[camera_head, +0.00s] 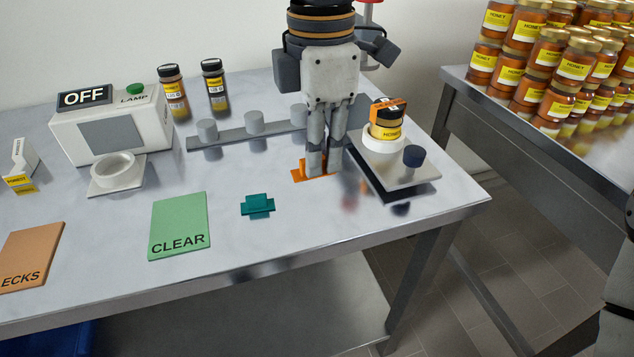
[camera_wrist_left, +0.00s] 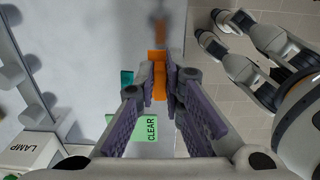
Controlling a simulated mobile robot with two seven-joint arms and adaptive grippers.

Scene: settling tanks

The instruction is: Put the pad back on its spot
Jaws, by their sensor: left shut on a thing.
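My left gripper (camera_head: 318,172) is shut on an orange pad (camera_head: 299,175), low over the table; I cannot tell whether the pad touches it. In the left wrist view the orange pad (camera_wrist_left: 159,80) sits between the fingertips of the left gripper (camera_wrist_left: 160,92). A teal piece (camera_head: 257,205) with a raised grip lies to the left of the gripper, and it also shows in the left wrist view (camera_wrist_left: 127,77). No marked spot for the pad is clear to me. My right gripper (camera_wrist_left: 213,28) shows in the left wrist view, fingers apart and empty, over the floor.
A green CLEAR mat (camera_head: 179,226) and an orange mat (camera_head: 30,257) lie at left. A lamp box (camera_head: 112,130) reads OFF. A stand (camera_head: 405,170) with a honey jar (camera_head: 386,125) is close right of the gripper. A grey rail with pegs (camera_head: 245,137) runs behind.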

